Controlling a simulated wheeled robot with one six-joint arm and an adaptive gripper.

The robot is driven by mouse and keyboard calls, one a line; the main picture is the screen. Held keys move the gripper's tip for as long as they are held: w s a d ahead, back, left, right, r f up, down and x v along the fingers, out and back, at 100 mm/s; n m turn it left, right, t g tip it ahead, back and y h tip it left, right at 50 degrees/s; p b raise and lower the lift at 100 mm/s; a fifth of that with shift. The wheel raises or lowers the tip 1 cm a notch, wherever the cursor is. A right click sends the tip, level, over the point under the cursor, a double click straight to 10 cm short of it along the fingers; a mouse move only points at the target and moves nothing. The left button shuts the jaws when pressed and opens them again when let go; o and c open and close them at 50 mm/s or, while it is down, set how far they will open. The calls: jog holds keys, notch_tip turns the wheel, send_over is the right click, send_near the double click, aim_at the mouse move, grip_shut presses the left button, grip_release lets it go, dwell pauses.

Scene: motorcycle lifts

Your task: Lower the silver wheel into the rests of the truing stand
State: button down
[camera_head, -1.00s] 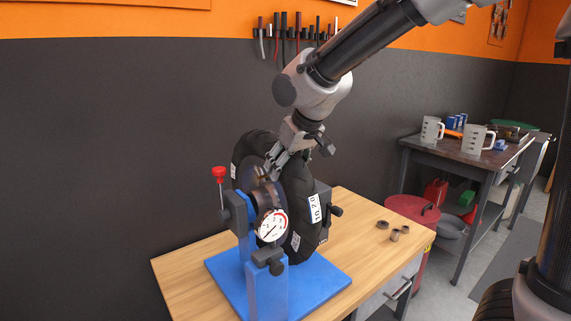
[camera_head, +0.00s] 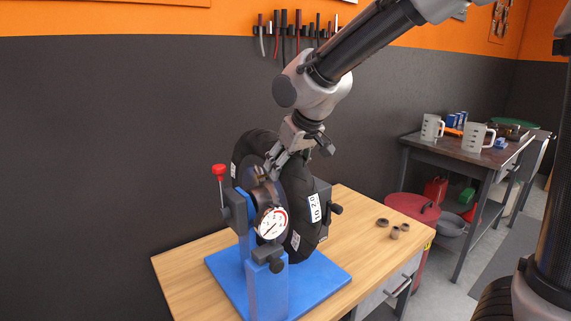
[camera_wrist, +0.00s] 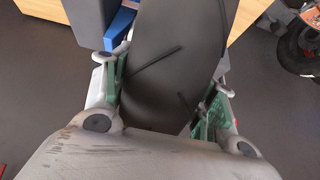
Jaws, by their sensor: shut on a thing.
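The wheel, seen mostly as its black tyre (camera_head: 298,190) with white labels, stands upright between the posts of the blue truing stand (camera_head: 330,278). My gripper (camera_head: 275,165) reaches down from above and is shut on the wheel. In the wrist view the dark tyre (camera_wrist: 175,60) lies between the green-padded fingers (camera_wrist: 160,95). The silver part of the wheel is mostly hidden by the stand's post and gauge. I cannot tell whether the axle touches the rests.
The stand is on a wooden bench (camera_head: 190,272). Several small dark rings (camera_head: 395,232) lie on its right side. A dark wall is close behind. A second table (camera_head: 450,150) with measuring jugs stands at the right, with a red bin (camera_head: 410,208) nearby.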

jog(key=shift+a+r, duration=0.1)
jog(key=shift+r, duration=0.05)
jog(key=shift+c, duration=2.2)
grip_release()
jog(key=shift+o, duration=0.2)
